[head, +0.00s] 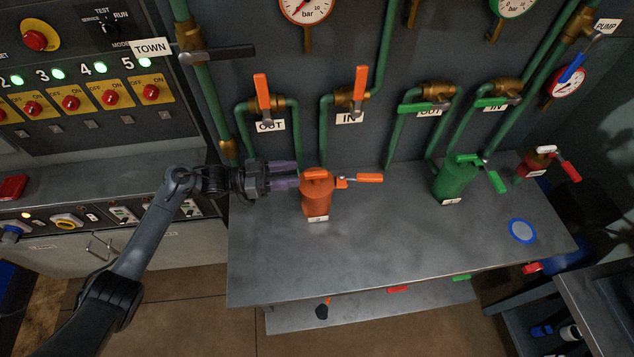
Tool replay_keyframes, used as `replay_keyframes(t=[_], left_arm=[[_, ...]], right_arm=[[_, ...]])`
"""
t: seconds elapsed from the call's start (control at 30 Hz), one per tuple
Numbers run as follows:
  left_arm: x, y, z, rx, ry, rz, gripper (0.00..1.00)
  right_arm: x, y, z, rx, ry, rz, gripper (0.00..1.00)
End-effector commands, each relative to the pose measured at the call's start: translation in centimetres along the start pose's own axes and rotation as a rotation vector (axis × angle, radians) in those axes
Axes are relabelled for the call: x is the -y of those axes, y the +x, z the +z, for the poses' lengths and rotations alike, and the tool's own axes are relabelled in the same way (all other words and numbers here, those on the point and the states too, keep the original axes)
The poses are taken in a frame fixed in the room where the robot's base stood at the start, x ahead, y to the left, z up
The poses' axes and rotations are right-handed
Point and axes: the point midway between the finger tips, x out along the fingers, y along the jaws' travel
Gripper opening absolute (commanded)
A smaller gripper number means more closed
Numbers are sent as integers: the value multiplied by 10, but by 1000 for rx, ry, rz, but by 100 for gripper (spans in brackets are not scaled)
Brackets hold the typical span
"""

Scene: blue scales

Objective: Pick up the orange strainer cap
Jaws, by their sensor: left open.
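The orange strainer (317,200) stands upright on the grey bench, left of its middle. Its orange cap (317,175) sits on top, and an orange-handled lever (368,178) sticks out to the right. My left gripper (292,174) is open, just left of the cap, with its purple-tinted fingers pointing right at about cap height. The fingertips end close to the strainer's left edge; I cannot tell whether they touch it. My right gripper is not in view.
A green strainer (455,180) with a green lever stands to the right on the grey bench (390,255). A blue-rimmed disc (522,230) lies near its right end. Green pipes with valve handles line the wall behind. The bench front is clear.

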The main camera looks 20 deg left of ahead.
Motion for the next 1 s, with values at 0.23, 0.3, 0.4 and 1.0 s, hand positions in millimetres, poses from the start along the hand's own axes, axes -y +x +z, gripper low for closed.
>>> replay_keyframes(t=[0.23, 0.3, 0.4, 1.0], left_arm=[[-1, 33, -1, -2, -1, 1, 47], [-1, 38, 0, -1, -1, 1, 47], [-2, 44, 0, -1, -1, 2, 47], [-7, 91, 2, 0, 0, 1, 47]], right_arm=[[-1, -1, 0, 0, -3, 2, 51], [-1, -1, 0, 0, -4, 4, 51], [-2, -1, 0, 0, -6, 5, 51], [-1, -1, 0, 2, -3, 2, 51]])
